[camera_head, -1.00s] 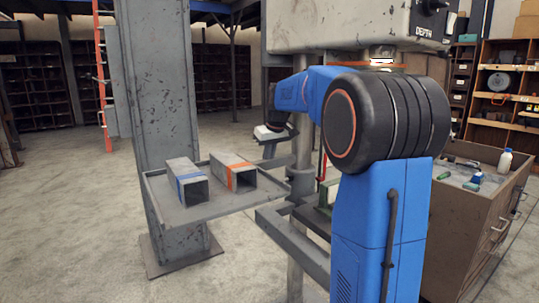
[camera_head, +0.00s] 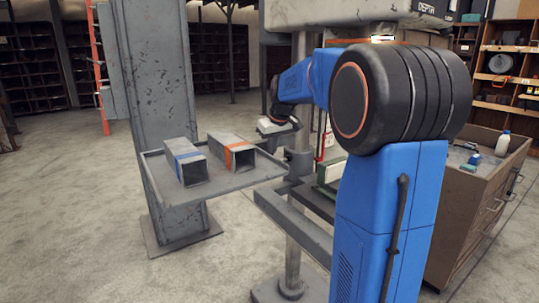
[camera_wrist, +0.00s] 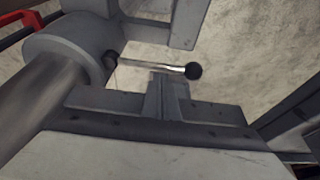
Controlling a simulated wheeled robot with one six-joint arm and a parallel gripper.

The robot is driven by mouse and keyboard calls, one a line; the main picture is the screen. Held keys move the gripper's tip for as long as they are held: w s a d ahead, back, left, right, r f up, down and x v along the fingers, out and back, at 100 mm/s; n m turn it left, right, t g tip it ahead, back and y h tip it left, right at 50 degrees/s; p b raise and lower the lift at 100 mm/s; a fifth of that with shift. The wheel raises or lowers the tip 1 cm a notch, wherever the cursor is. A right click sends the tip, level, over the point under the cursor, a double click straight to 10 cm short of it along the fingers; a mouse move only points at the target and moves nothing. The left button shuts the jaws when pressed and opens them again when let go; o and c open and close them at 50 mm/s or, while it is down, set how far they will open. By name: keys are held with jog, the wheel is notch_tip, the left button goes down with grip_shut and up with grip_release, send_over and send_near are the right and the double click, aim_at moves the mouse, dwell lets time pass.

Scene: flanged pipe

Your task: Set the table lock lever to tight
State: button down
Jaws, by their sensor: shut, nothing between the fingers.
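The table lock lever (camera_wrist: 155,66) shows in the wrist view as a bright metal rod with a black ball knob at its right end. Its left end meets a grey collar (camera_wrist: 75,42) around a round column (camera_wrist: 35,95). My gripper (camera_wrist: 166,76) is shut and empty, with its fingertips just below the rod in the picture, near the knob. I cannot tell whether they touch the rod. In the head view the lever cannot be made out, and my fingers are not clear beside the drill column (camera_head: 299,185).
A grey tray (camera_head: 237,184) bears two square tubes, one with a blue band (camera_head: 186,162) and one with an orange band (camera_head: 232,152). A grey post (camera_head: 155,100) stands at left. A wooden cabinet (camera_head: 470,210) stands at right. Open floor lies at front left.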

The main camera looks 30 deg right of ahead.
jog(key=shift+s, duration=0.55)
jog(key=shift+s+d, duration=0.2)
jog(key=shift+s, duration=0.5)
jog(key=shift+s+d, duration=0.25)
jog(key=shift+s, duration=0.4)
jog(key=shift+s+d, duration=0.2)
jog(key=shift+s, duration=0.5)
jog(key=v, duration=1.2)
